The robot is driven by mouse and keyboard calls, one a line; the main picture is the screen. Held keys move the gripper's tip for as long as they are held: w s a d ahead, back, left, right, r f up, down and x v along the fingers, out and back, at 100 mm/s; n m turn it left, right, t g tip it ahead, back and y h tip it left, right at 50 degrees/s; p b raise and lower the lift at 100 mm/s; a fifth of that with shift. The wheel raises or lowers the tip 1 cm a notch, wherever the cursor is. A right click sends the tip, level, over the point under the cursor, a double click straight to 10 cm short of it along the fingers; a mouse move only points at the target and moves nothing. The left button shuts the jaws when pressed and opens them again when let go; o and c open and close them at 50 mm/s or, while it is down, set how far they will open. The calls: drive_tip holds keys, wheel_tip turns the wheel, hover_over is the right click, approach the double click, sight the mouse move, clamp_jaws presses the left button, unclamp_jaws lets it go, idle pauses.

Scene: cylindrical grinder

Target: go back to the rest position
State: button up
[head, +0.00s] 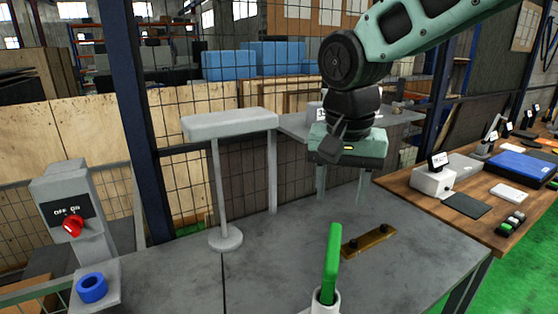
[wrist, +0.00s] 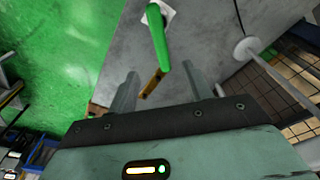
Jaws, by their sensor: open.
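My gripper (head: 343,182) is open and empty, with its two fingers pointing down above the grey table (head: 180,276). In the wrist view the fingers of my gripper (wrist: 161,88) are apart with nothing between them that they touch. A green handle (head: 332,262) stands up from a white socket (head: 325,302) at the front of the table, nearer the camera than my gripper. The green handle also shows in the wrist view (wrist: 158,38). A brass plate (head: 369,242) with dark knobs lies on the table, below and a little right of my gripper.
A grey post stand with a flat top (head: 230,124) rises left of my gripper. A control box with a red switch (head: 72,226) and a blue ring (head: 92,288) are at the left. A wooden bench (head: 420,200) with several items is at the right. A mesh fence stands behind.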

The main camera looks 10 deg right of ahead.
drive_tip(key=s+a+f+n, duration=0.2)
drive_tip(key=s+f+n, duration=0.3)
drive_tip(key=s, duration=0.4)
drive_tip(key=s+a+f+n+g+y+b, duration=0.1)
drive_tip(key=s+a+f+n, duration=0.2)
drive_tip(key=s+f+n, duration=0.3)
drive_tip(key=s+n, duration=0.2)
drive_tip(key=s, duration=0.1)
drive_tip(key=shift+a, duration=0.15)
drive_tip(key=shift+r, duration=0.1)
